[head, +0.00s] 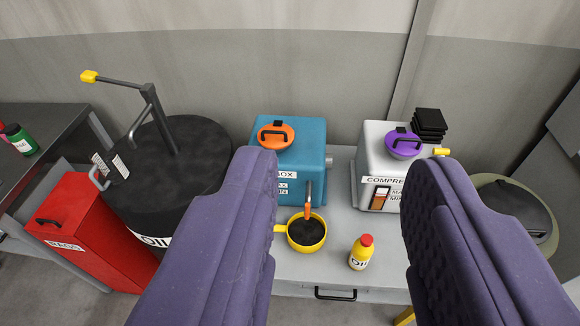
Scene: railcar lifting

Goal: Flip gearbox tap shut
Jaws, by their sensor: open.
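The teal gearbox (313,136) stands on the grey bench, its label partly hidden by my left finger. An orange lid (276,134) with a black handle sits on its top. At its lower front right is the tap, with an orange part (307,209) pointing down above a yellow pan (307,247) of dark liquid. I cannot tell whether this orange part is the lever or liquid running out. My gripper (346,162) is open and empty. Its two purple padded fingers appear on either side of the tap and the pan, apart from both.
A yellow oil bottle (360,254) with a red cap stands right of the pan. The white compressor (372,164) with a purple lid (404,146) is at right. At left are a black oil drum (200,145) with a pump and a red rags bin (75,225). The wall is close behind.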

